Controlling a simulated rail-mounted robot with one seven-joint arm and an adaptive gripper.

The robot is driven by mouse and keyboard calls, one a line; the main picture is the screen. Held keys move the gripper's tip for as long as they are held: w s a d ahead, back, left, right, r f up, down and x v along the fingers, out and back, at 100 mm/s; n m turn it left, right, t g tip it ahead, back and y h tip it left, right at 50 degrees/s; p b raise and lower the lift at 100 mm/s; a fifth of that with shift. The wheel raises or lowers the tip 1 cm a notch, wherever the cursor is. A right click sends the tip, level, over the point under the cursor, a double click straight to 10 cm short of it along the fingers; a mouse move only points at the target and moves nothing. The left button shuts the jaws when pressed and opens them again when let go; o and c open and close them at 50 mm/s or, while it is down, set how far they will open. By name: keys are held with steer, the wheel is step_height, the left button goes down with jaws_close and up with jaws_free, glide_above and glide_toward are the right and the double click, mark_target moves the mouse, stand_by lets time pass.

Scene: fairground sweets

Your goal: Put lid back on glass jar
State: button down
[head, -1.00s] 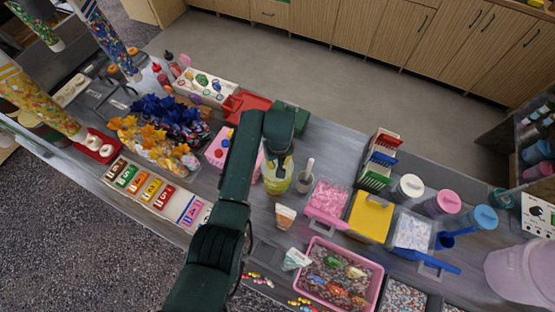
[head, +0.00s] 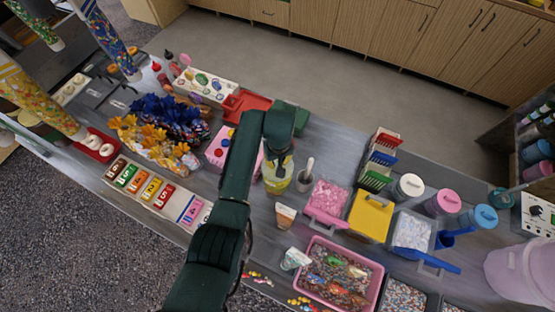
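A glass jar with yellow contents (head: 277,184) stands upright on the grey counter near the middle of the head view. My gripper (head: 277,154) is right over the top of the jar, pointing down. My dark green arm hides most of the gripper and the jar's mouth. I cannot tell whether the fingers are open, shut or holding the lid, or whether they touch the jar. No separate lid for this jar can be made out.
A small grey cup with a utensil (head: 305,181) stands close right of the jar. A pink box (head: 219,148) is to its left. A small paper bag (head: 285,216) stands in front. Tubs of pink (head: 327,201) and yellow (head: 370,216) are to the right.

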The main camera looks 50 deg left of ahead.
stand_by(0.4)
steer(key=shift+c, duration=2)
jaws_free()
steer(key=shift+r, duration=0.1)
steer(key=shift+r+p, duration=3.35)
steer(key=shift+r, duration=0.1)
steer(key=shift+c, duration=0.4)
jaws_close()
